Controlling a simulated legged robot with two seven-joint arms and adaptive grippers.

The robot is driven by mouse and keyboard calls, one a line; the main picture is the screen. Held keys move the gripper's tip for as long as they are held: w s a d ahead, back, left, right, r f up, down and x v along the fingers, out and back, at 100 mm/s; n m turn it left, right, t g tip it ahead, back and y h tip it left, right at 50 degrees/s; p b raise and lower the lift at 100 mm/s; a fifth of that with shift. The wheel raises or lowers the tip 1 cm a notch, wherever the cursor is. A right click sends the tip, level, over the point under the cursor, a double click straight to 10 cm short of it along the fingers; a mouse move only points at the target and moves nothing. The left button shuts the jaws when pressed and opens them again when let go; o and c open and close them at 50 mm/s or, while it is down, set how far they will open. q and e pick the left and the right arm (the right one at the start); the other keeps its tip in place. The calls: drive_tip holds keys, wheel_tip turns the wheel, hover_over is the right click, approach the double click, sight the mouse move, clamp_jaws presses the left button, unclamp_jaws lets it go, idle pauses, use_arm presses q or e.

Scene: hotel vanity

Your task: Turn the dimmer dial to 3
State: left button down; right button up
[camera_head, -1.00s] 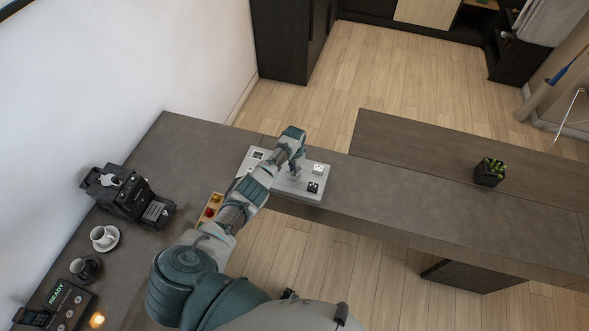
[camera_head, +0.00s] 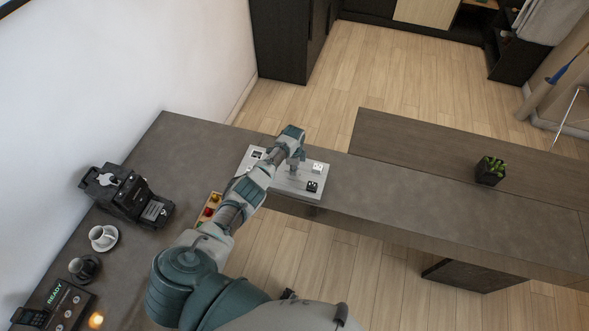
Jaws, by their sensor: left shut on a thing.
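A light grey control panel (camera_head: 289,187) lies on the dark vanity counter near the middle of the view. It carries small switches and sockets, among them a black one (camera_head: 313,186) and a white one (camera_head: 317,168) at its right side. My left gripper (camera_head: 296,164) reaches down over the middle of the panel. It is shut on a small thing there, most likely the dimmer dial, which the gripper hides. The dial's marks and setting cannot be read. My right gripper does not show.
A small box with red and yellow buttons (camera_head: 208,211) sits beside my left forearm. A black coffee machine (camera_head: 128,195), a white cup (camera_head: 103,237), a dark cup (camera_head: 84,268) and a READY-display device (camera_head: 67,305) stand left. A potted plant (camera_head: 490,171) stands right.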

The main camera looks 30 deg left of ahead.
use_arm(q)
drive_tip(key=shift+a+m, duration=0.3)
drive_tip(key=shift+m, duration=0.5)
drive_tip(key=shift+r, duration=0.15)
drive_tip(key=c, duration=1.1)
unclamp_jaws()
drive_tip(key=shift+c, duration=0.2)
drive_tip(key=shift+a, duration=0.1)
wheel_tip(320, 180, up, 12)
drive_tip(key=shift+f, duration=0.2)
